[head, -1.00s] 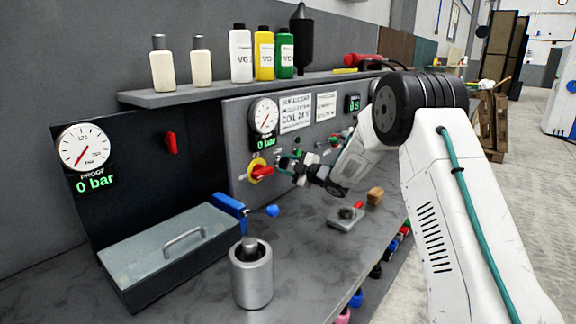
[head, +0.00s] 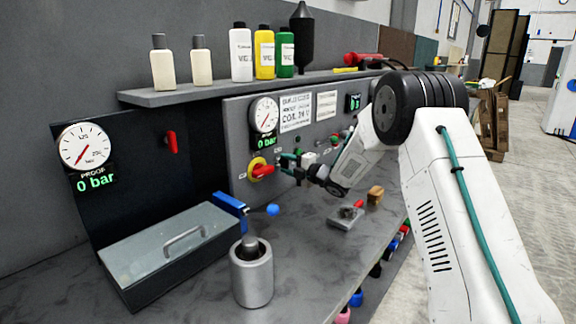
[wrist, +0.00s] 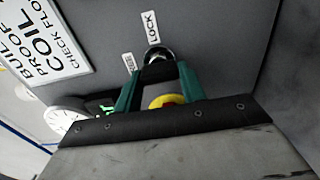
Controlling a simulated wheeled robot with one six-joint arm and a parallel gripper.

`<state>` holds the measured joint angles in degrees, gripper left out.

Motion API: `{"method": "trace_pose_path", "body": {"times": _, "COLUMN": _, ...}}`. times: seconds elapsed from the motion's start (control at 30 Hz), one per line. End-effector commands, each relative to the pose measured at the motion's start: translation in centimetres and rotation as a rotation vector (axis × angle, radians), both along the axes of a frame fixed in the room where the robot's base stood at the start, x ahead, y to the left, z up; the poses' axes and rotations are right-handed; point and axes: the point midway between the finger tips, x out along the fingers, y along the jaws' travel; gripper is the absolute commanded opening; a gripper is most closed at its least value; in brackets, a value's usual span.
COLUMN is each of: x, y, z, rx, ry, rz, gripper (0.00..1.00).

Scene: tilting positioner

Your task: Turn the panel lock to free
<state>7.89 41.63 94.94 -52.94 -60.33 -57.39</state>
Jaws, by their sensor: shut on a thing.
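The panel lock (wrist: 158,54) is a small round metal piece on the grey panel in the wrist view, just below a label reading LOCK (wrist: 151,27). A second small label (wrist: 129,62) sits to its left; I cannot read it. My gripper (wrist: 160,68) has its two green fingers closed in on the lock, one on each side. The fingertips hide part of the lock, so its exact setting is hard to tell. In the head view my gripper (head: 284,165) is at the panel, right of the red-and-yellow switch, and the lock cannot be made out.
The red-and-yellow switch (head: 260,170) is close beside my gripper. A gauge (head: 264,114) is above it. A blue-knobbed lever (head: 272,210), a lidded box (head: 170,250) and a metal cylinder (head: 251,275) stand on the bench. A bottle shelf (head: 220,90) runs above.

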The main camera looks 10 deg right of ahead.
Motion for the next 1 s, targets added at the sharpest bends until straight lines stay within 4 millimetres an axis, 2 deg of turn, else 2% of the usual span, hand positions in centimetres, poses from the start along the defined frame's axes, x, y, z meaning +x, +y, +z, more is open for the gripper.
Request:
{"method": "trace_pose_path", "body": {"times": 0.37, "x": 0.0, "y": -0.2, "z": -0.1, "rx": -0.004, "ry": -0.001, "rz": -0.003, "gripper": 0.17}}
{"method": "trace_pose_path", "body": {"times": 0.4, "x": 0.0, "y": -0.2, "z": -0.1, "rx": -0.004, "ry": -0.001, "rz": -0.003, "gripper": 0.48}}
{"method": "trace_pose_path", "body": {"times": 0.47, "x": 0.0, "y": -0.2, "z": -0.1, "rx": -0.004, "ry": -0.001, "rz": -0.003, "gripper": 0.62}}
{"method": "trace_pose_path", "body": {"times": 0.77, "x": -0.1, "y": -0.1, "z": 0.0, "rx": -0.003, "ry": -0.001, "rz": 0.0, "gripper": 0.62}}
{"method": "trace_pose_path", "body": {"times": 0.87, "x": -0.8, "y": -0.6, "z": 0.0, "rx": -0.004, "ry": -0.002, "rz": -0.001, "gripper": 0.62}}
{"method": "trace_pose_path", "body": {"times": 1.0, "x": -2.7, "y": -2.1, "z": 0.0, "rx": -0.004, "ry": 0.0, "rz": -0.002, "gripper": 0.62}}
